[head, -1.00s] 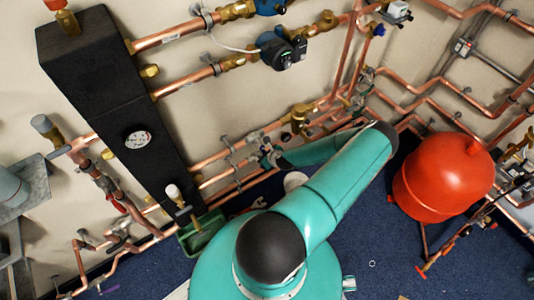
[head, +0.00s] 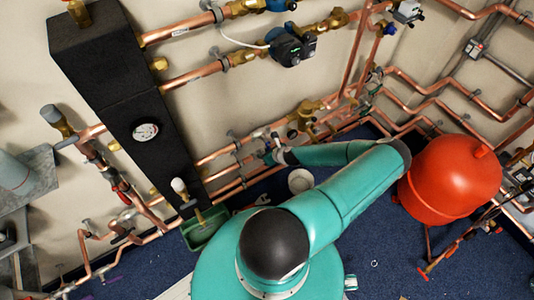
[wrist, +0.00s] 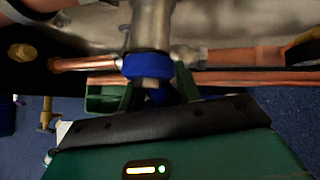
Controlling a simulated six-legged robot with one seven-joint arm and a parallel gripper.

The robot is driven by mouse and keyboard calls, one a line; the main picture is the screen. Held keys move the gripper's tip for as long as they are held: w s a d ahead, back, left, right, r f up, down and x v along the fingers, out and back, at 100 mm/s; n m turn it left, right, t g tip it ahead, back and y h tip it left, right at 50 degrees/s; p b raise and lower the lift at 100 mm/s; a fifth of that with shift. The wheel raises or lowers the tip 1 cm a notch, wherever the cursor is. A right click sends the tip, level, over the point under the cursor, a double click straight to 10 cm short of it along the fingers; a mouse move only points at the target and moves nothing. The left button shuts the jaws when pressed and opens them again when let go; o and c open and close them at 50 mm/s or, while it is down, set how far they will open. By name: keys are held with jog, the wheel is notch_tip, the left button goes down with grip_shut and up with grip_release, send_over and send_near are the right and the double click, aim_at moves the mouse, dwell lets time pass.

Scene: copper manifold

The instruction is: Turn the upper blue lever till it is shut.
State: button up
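A blue lever (wrist: 148,66) shows in the wrist view as a blue band across a grey metal valve body, with more blue below it. My gripper (wrist: 156,94) has one green finger on each side of the lower blue part. The fingers stand apart with gaps beside it, and I cannot tell whether either touches it. In the head view my gripper (head: 272,153) is at the copper pipes right of the black column. The lever cannot be made out there, and its exact angle is unclear.
Copper pipes (wrist: 255,58) run sideways close behind the fingers. The black column (head: 115,90) with a gauge stands left, and a red tank (head: 452,180) stands right of my arm. A green container (head: 205,228) is low near my base. Blue floor (head: 385,260) is open in front.

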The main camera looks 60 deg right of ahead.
jog(key=shift+o, duration=0.2)
jog(key=shift+s+d, duration=0.1)
jog(key=shift+s, duration=0.05)
jog(key=shift+s+r, duration=0.15)
jog(key=shift+s, duration=0.15)
jog(key=v, duration=1.3)
jog(key=shift+r, duration=0.1)
